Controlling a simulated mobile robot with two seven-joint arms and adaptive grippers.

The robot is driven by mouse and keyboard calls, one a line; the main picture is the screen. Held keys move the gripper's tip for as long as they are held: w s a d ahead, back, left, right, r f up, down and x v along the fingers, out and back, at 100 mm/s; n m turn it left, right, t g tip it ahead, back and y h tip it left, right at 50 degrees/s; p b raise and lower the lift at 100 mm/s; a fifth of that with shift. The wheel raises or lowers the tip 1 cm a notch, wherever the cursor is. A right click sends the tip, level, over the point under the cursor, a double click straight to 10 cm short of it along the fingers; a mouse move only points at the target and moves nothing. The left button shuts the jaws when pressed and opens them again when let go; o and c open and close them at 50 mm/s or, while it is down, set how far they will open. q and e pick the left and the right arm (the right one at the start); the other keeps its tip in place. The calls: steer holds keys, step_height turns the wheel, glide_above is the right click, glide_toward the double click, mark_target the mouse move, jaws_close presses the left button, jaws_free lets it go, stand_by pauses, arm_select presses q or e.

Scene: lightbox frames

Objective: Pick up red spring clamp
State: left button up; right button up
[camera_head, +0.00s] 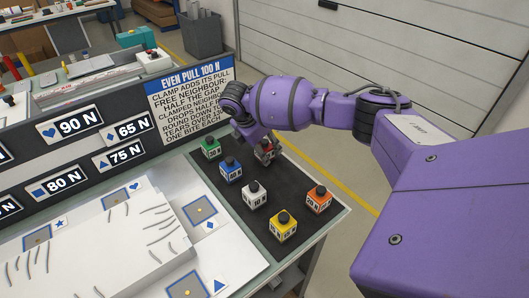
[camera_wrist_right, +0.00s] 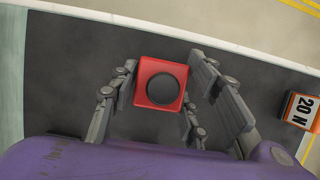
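The red spring clamp (camera_head: 266,152) is a small red block with a dark round knob, at the far right part of the black mat (camera_head: 240,184). In the head view it is partly hidden by my right gripper (camera_head: 262,143), which reaches down over it. In the right wrist view the red clamp (camera_wrist_right: 161,84) is seen from above between the fingers of my right gripper (camera_wrist_right: 166,66). The fingers stand apart on both sides of it, with a gap at its right side; contact at the left is unclear. My left gripper is not in view.
Green (camera_head: 211,148), blue (camera_head: 230,169), white (camera_head: 254,194), yellow (camera_head: 282,226) and orange (camera_head: 319,199) clamps stand on the same mat. A sign board (camera_head: 190,90) rises behind it. A white sloped panel (camera_head: 145,235) lies to the left.

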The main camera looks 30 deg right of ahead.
steer(key=c, duration=0.8)
steer(key=shift+r, duration=0.1)
steer(key=shift+c, duration=0.2)
